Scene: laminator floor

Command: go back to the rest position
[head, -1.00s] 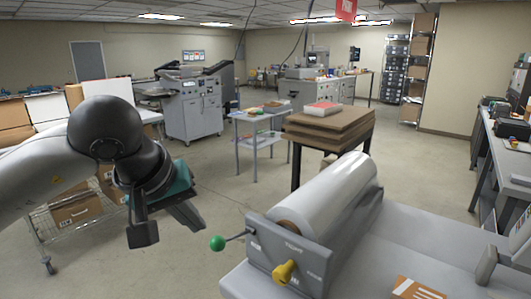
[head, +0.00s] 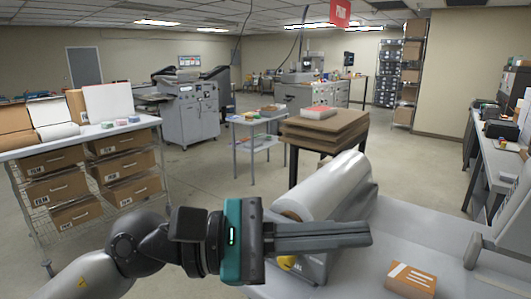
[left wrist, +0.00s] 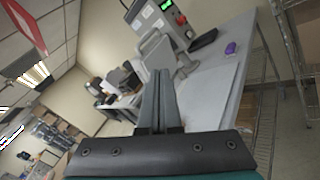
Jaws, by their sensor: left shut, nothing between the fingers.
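My left gripper (head: 368,235) reaches in from the lower left of the head view and points right. It is in front of the laminator (head: 312,272), covering part of its end plate and yellow knob. Its fingers are together with nothing between them. The left wrist view shows the same closed fingers (left wrist: 160,78) pointing up the picture toward a grey table. My right gripper is not in the head view.
A large film roll (head: 335,190) lies on the laminator table. A drawer rack (head: 75,143) stands at left. Stacked boards (head: 325,128) on a stand are behind the roll. Floor at centre left (head: 195,180) is clear.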

